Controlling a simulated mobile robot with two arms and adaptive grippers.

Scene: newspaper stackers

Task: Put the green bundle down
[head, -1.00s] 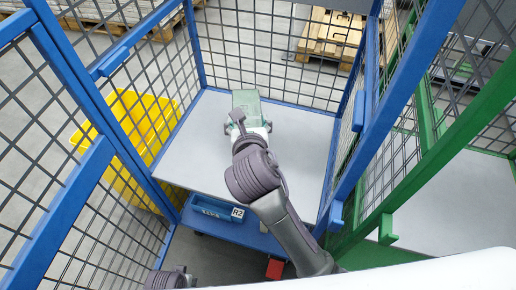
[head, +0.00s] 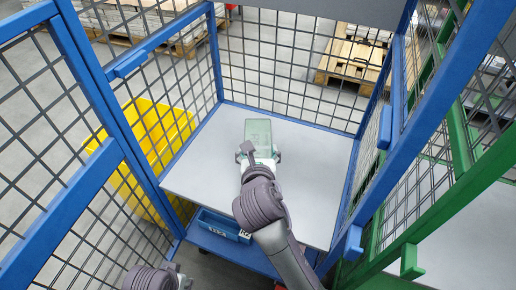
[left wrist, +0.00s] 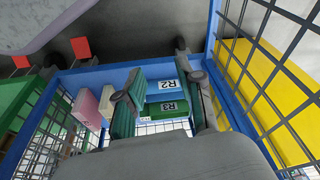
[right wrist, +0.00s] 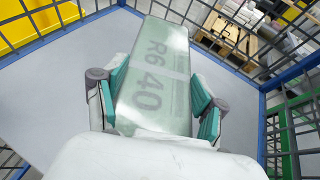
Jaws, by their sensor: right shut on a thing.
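The green bundle (head: 258,132) is a pale green flat block over the grey shelf (head: 310,175) of the blue mesh cart. My right gripper (head: 260,156) is shut on its near end. In the right wrist view the bundle (right wrist: 158,60) lies between the two fingers (right wrist: 157,97), and its top reads R6 and 40. Its underside is hidden, so I cannot tell whether it touches the shelf. My left gripper (left wrist: 165,103) is open, its fingers apart with nothing held between them. In the head view only part of my left arm shows at the bottom.
Blue mesh walls (head: 290,65) stand around the shelf. A yellow bin (head: 155,140) is outside on the left, and a green cart (head: 440,190) on the right. A blue box (head: 222,224) sits under the shelf's front. The shelf is bare around the bundle.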

